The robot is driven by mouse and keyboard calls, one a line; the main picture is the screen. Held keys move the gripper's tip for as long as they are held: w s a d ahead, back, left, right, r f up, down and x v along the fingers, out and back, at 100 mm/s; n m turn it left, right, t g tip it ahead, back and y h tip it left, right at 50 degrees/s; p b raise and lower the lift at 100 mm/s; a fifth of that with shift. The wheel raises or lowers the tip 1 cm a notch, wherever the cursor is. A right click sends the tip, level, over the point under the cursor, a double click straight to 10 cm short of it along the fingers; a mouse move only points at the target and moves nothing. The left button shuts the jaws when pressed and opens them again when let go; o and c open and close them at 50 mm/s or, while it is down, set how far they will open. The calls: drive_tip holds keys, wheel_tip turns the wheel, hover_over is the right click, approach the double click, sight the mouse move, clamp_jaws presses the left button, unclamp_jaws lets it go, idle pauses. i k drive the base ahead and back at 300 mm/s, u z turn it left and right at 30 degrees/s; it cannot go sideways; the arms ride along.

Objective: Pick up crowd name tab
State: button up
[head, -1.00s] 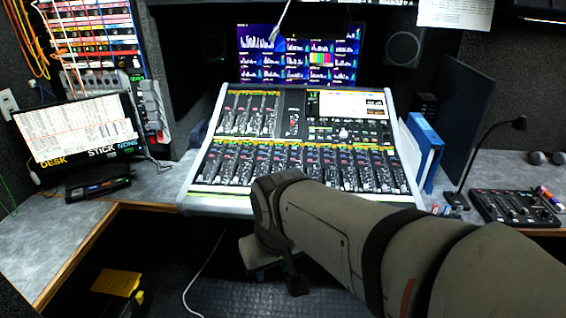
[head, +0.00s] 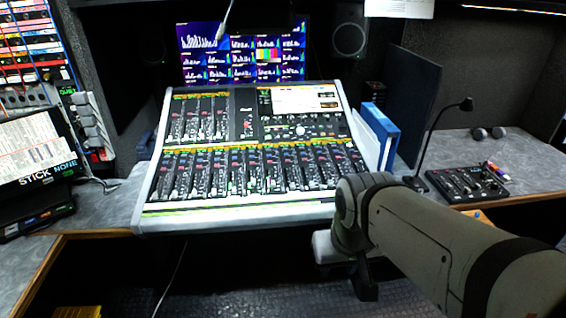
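I cannot make out a tab marked crowd in the head view. Lettered labels reading STICK (head: 36,178) and NONE (head: 66,167) show along the lower edge of the screen at the left. My arm (head: 425,235) reaches in from the lower right, its elbow in front of the lower right corner of the mixing desk. The arm bends down there, and my gripper's fingers cannot be seen.
A large mixing desk (head: 140,222) fills the middle, with a monitor (head: 243,50) behind it. Blue binders (head: 378,138), a gooseneck lamp (head: 432,145) and a small control box (head: 467,182) stand on the right counter. Bare counter (head: 110,207) shows left of the desk.

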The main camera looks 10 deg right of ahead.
sight(292, 193)
drive_tip(key=u, duration=0.05)
drive_tip(key=i, duration=1)
drive_tip(key=z, duration=0.05)
